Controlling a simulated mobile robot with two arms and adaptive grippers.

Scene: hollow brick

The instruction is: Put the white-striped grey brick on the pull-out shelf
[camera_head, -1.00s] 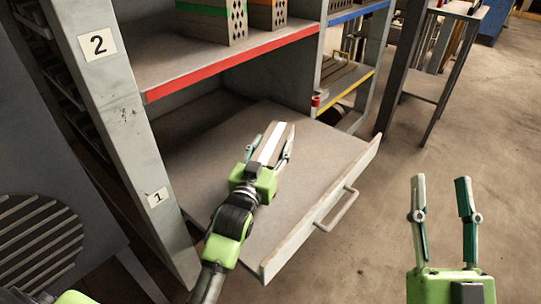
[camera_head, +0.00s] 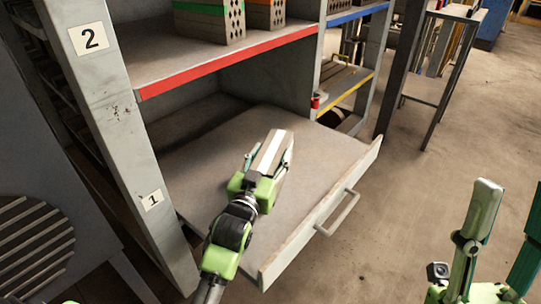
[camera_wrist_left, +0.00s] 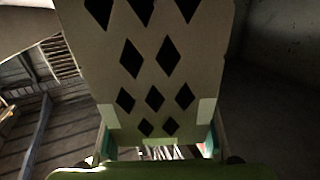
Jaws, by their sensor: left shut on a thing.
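The white-striped grey brick (camera_head: 270,150) is in my left gripper (camera_head: 264,168), which is shut on it, over the pull-out shelf (camera_head: 320,165). In the left wrist view the brick's face with diamond-shaped holes (camera_wrist_left: 150,70) fills the middle, between the fingers at the bottom. I cannot tell whether the brick touches the shelf surface. The shelf is pulled out, with a handle (camera_head: 338,213) on its front edge. My right gripper (camera_head: 512,215) is open and empty at the lower right, over the floor, partly cut off by the picture's edge.
Above is a fixed shelf with a red edge (camera_head: 230,62), holding a green-striped brick (camera_head: 208,22) and an orange-striped brick (camera_head: 266,14). A grey post (camera_head: 115,120) with labels 2 and 1 stands left of the pull-out shelf. Much of that shelf's surface is bare.

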